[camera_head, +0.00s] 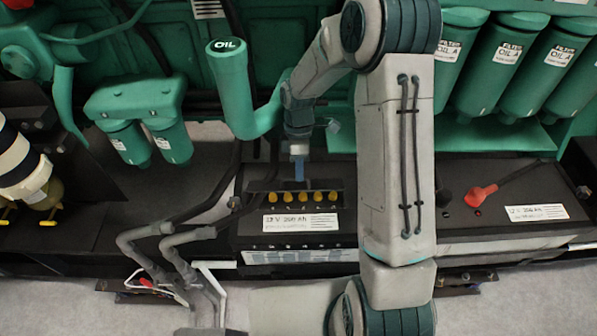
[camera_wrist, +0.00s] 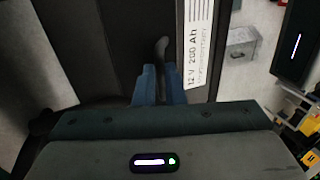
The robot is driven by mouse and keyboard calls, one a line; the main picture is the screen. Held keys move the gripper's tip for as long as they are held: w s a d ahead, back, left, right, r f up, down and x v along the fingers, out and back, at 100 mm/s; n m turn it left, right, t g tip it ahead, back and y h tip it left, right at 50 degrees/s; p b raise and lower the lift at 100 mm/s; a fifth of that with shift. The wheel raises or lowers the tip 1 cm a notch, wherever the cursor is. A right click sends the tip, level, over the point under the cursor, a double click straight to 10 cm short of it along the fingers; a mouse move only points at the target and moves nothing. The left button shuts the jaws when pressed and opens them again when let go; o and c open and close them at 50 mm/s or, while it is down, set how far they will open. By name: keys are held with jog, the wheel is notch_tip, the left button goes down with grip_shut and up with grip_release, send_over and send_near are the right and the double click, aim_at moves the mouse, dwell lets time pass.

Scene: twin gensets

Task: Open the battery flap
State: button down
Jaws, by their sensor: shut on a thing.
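In the wrist view my gripper (camera_wrist: 159,72) has a dark, rounded piece (camera_wrist: 161,48) between and beyond the fingertips. The contact itself is partly hidden.
A green oil filler neck (camera_head: 230,85) stands left of my arm. Another battery with a red terminal cover (camera_head: 480,195) is at the right. Green filters (camera_head: 535,70) line the back right.

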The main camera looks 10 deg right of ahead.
jog(key=shift+w+d+f, duration=0.25)
jog(key=shift+w+d, duration=0.05)
jog(key=shift+w, duration=0.15)
jog(key=c, duration=1.8)
grip_release()
jog(key=o, duration=0.3)
jog(key=shift+w+d+f, duration=0.1)
jog(key=shift+w+f, duration=0.55)
jog(key=shift+w, duration=0.3)
jog(key=shift+s+a+r, duration=0.3)
jog(key=shift+s+r, duration=0.15)
jog(key=shift+s, duration=0.1)
jog(key=shift+r, duration=0.4)
jog(key=s+d+r, duration=0.4)
jog(key=d+r, duration=0.6)
jog(key=shift+s+d+b, duration=0.25)
jog(key=shift+d+b, duration=0.15)
jog(key=shift+r, duration=0.15)
